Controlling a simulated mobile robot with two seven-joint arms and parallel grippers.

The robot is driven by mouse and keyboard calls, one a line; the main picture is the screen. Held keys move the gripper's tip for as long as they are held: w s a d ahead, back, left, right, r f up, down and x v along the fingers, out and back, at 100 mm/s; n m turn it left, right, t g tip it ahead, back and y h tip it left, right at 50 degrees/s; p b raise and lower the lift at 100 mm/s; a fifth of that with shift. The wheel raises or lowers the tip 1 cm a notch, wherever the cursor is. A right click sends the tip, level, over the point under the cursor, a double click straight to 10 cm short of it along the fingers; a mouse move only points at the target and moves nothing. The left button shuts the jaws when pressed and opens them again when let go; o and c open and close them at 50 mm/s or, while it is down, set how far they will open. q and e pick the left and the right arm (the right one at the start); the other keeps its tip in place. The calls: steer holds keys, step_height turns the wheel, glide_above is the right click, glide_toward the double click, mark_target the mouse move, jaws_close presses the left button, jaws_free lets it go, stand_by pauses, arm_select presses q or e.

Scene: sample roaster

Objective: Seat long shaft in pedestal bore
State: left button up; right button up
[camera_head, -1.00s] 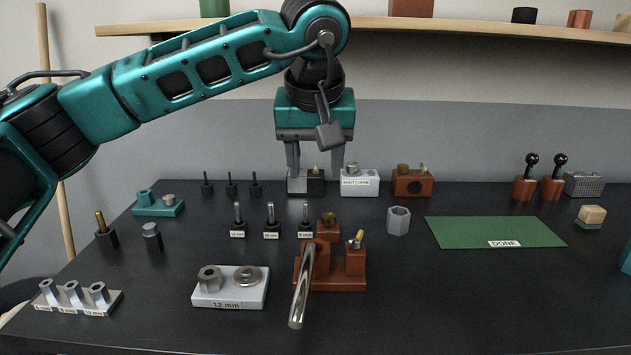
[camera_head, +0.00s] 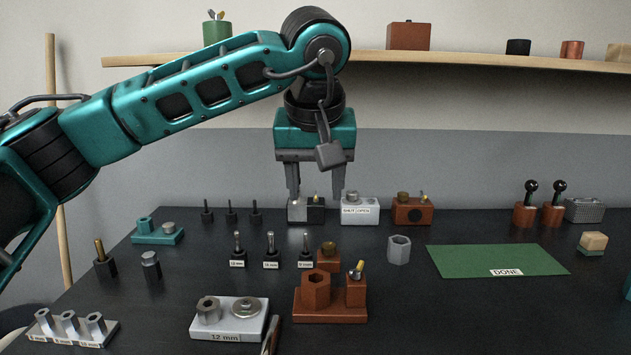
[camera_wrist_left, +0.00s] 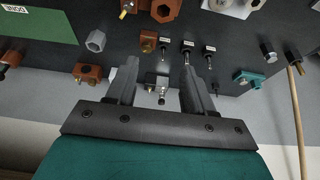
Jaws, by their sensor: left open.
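The rust-brown pedestal (camera_head: 330,308) stands at the front centre of the bench, with a hexagonal post (camera_head: 316,289) whose round bore shows open at the top. The long shaft (camera_head: 270,337), a slim shiny metal rod, shows only in part at the bottom edge, left of the pedestal and apart from it. Its lower part and whatever holds it are out of frame. My left gripper (camera_head: 315,194) points down over the back of the bench, by a grey-and-black block (camera_head: 306,210). Its fingers are apart; the left wrist view (camera_wrist_left: 160,65) shows them open. My right gripper is not in view.
A white 12 mm plate (camera_head: 256,328) with two metal parts lies left of the pedestal. Small labelled pins stand behind it. A grey hex nut (camera_head: 398,250) and the green DONE mat (camera_head: 495,259) lie to the right. The bench's front right is clear.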

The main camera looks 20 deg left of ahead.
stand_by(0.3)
arm_select(q)
steer(key=g+h+p, duration=0.2)
steer(key=g+p, duration=0.1)
steer(key=g, duration=0.1)
glide_above(264, 353)
steer(key=shift+m, duration=0.4)
steer(key=f, duration=1.7)
steer(key=shift+s+f, duration=0.1)
steer(key=shift+s, duration=0.15)
steer(key=shift+f, duration=0.5)
steer(key=f, duration=0.4)
steer(key=shift+w+f, duration=0.25)
steer(key=shift+f, duration=0.15)
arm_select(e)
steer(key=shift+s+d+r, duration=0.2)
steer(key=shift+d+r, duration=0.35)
arm_select(q)
steer(key=shift+c, duration=0.3)
